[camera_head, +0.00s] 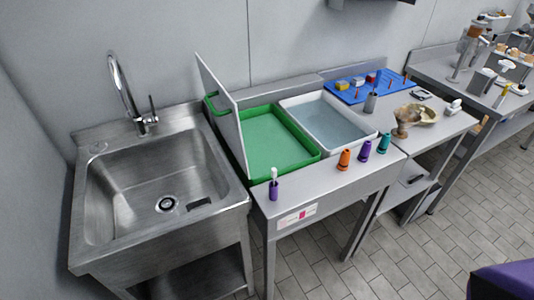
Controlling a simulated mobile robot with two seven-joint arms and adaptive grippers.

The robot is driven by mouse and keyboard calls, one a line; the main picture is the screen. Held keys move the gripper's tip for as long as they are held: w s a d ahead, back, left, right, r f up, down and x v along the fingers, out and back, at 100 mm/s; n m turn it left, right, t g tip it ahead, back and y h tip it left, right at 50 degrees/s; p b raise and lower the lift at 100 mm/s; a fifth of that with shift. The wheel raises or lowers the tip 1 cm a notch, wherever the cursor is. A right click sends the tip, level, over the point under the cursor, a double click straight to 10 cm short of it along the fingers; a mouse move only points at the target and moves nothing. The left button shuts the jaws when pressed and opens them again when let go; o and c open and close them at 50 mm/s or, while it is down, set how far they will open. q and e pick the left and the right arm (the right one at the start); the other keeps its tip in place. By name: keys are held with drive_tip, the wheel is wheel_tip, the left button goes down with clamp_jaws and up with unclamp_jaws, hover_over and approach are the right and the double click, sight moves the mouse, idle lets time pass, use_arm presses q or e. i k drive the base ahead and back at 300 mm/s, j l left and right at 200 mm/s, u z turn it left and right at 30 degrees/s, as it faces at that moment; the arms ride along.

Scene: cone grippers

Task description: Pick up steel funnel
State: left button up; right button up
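I cannot make out a steel funnel for certain in the head view. A small grey metal-looking holder (370,103) stands on the worktop behind the trays, with a thin item upright in it; its exact shape is too small to tell. A brown goblet-like vessel (404,120) stands to its right, beside a pale brown bowl-like piece (428,115). Neither of my grippers shows in this view.
A steel sink (160,185) is at left. A green tray (270,140) with an upright white board (221,112) and a white tub (325,122) fill the middle worktop. Orange (344,160), purple (365,151) and teal (384,143) cones line its front edge.

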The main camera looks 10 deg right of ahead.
sight(406, 118)
drive_tip(key=l, duration=0.75)
drive_tip(key=i+l, duration=0.15)
drive_tip(key=l, duration=1.4)
drive_tip(key=i+l, duration=0.1)
drive_tip(key=l, duration=0.7)
